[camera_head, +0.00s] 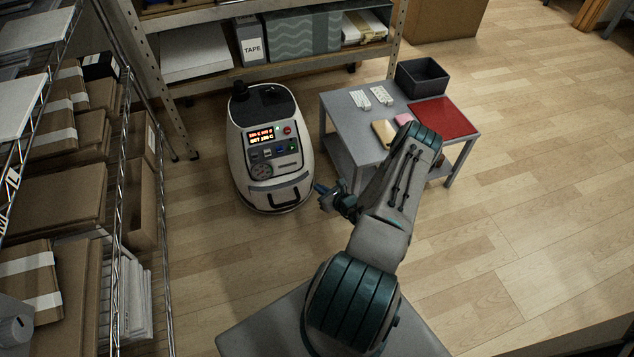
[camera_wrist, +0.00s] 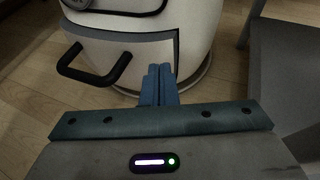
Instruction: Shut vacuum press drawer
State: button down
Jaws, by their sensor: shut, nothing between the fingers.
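The vacuum press (camera_head: 238,135) is a rounded white machine with a dark top and a lit display, standing on the floor. Its drawer (camera_head: 281,192) is low on the front, with a black bar handle (camera_wrist: 102,68). The drawer front (camera_wrist: 150,52) has a dark outline along its top and right side in the wrist view; I cannot tell how far it stands out. My gripper (camera_head: 319,188) is to the right of the drawer in the head view. Its blue fingers (camera_wrist: 158,72) are together and empty, near the drawer's right edge; contact is unclear.
A grey table (camera_head: 345,118) stands right of the press with a red mat (camera_head: 447,117), a dark bin (camera_head: 422,75) and small items. A metal shelf with cartons (camera_head: 55,200) is on the left, and another shelf (camera_head: 290,65) is behind. Floor in front of the press is clear.

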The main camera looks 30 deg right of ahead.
jog(key=p+v, duration=0.2)
jog(key=v, duration=0.5)
jog(key=shift+s+r, duration=0.3)
jog(key=shift+r, duration=0.05)
jog(key=c, duration=1.7)
grip_release()
jog(key=shift+s, duration=0.25)
jog(key=o, duration=0.3)
jog(key=shift+f, duration=0.15)
jog(key=a+f+m+t+y+b, duration=0.3)
jog(key=a+f+m+y+b, duration=0.45)
jog(key=m, duration=0.45)
jog(key=b+x, duration=0.2)
jog(key=x, duration=1.2)
jog(key=shift+w+d+f, duration=0.15)
jog(key=shift+w+d, duration=0.05)
jog(key=shift+d, duration=0.05)
jog(key=shift+y, duration=0.25)
grip_shut()
